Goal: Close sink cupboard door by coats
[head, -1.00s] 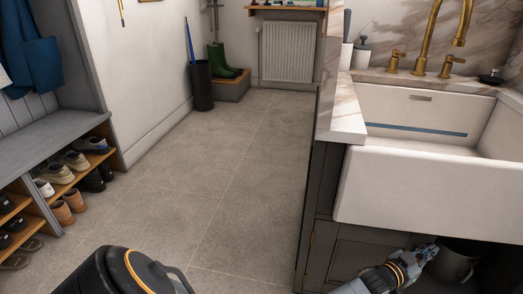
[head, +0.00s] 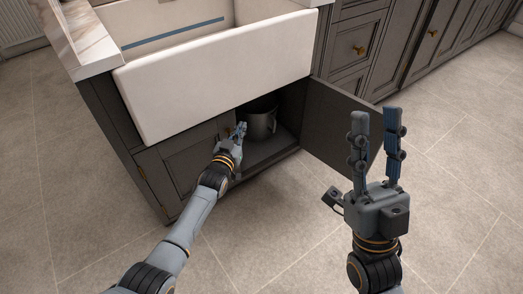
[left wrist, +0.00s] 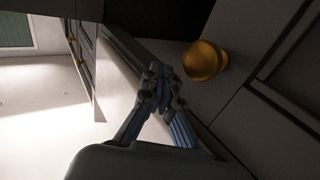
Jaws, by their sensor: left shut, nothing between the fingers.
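The white sink (head: 215,75) tops a dark cupboard. Its left door (head: 185,160), on the coats side, looks flush or nearly flush with the front. Its brass knob (left wrist: 203,61) is beside my left fingers in the left wrist view. My left gripper (head: 240,131) is shut and empty at that door's free edge, in front of the open right half; it also shows in the left wrist view (left wrist: 160,78). I cannot tell whether it touches the door. The right door (head: 335,120) stands wide open. My right gripper (head: 378,112) is open and empty, overlapping that door's outer edge in view.
A grey metal pot or bucket (head: 261,122) stands inside the cupboard, just beyond my left gripper. More dark drawers and cupboards (head: 375,48) run to the right. The tiled floor (head: 455,190) in front is clear.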

